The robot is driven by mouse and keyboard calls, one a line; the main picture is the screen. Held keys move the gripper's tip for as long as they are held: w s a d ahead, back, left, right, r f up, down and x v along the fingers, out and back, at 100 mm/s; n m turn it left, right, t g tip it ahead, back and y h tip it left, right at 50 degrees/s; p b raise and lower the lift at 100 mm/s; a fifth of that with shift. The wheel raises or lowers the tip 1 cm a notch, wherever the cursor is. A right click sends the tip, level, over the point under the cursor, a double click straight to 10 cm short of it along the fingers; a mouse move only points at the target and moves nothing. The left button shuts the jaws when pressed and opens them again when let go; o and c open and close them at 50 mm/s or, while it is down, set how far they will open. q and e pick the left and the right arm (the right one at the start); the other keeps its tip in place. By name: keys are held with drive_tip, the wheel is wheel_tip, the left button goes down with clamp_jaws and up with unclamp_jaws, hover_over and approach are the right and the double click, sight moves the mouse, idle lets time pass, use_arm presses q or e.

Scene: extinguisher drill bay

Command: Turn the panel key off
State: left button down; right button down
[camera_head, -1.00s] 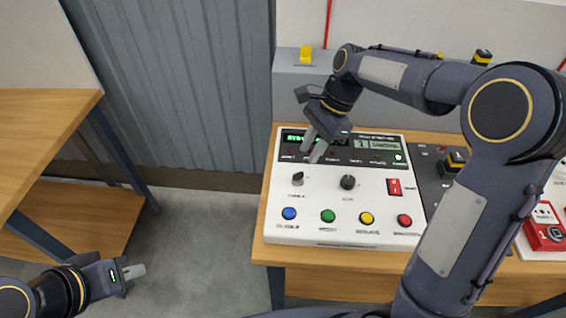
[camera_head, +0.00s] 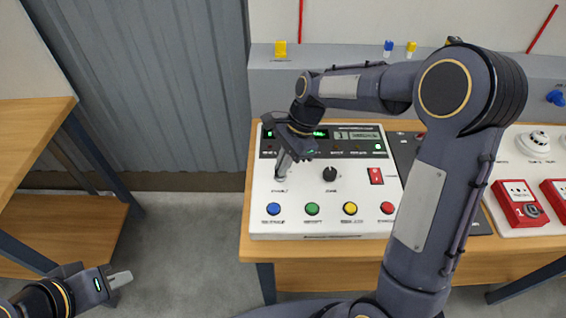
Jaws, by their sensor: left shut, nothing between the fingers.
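The white control panel (camera_head: 300,225) lies on the wooden bench. Its key switch, at the left of the panel above the blue button, is mostly hidden behind the fingers of my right gripper (camera_head: 281,172). The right gripper points down at the key's place, with fingertips at or just above it. I cannot tell whether they touch it or how far apart they are, and the key's angle is hidden. My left gripper (camera_head: 120,279) is shut and empty, low at the left, away from the panel.
A black knob (camera_head: 330,174), a red rocker switch (camera_head: 376,176) and blue (camera_head: 273,209), green (camera_head: 312,208), yellow (camera_head: 350,208) and red (camera_head: 387,208) buttons sit near the key. Red call boxes (camera_head: 518,204) stand at right. Open floor lies at left.

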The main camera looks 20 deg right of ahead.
drive_tip(key=shift+r, duration=0.1)
idle(0.3)
drive_tip(key=n+p, duration=0.1)
drive_tip(key=n+g+p, duration=0.1)
drive_tip(key=n, duration=0.1)
drive_tip(key=shift+w+r+n, duration=0.1)
drive_tip(key=shift+w+n, duration=0.05)
drive_tip(key=shift+n, duration=0.15)
drive_tip(key=n+p, duration=0.1)
drive_tip(key=n+g+h+p, duration=0.1)
drive_tip(key=n, duration=0.1)
drive_tip(key=shift+w+a+n+g, duration=0.1)
drive_tip(key=shift+a+n+g, duration=0.05)
drive_tip(key=shift+n+g, duration=0.15)
drive_tip(key=n+h, duration=0.1)
drive_tip(key=n, duration=0.1)
drive_tip(key=n+h+p, duration=0.1)
drive_tip(key=n, duration=0.1)
drive_tip(key=shift+w+a+n+g, duration=0.1)
drive_tip(key=shift+n+g, duration=0.2)
drive_tip(key=c, duration=1.6)
unclamp_jaws()
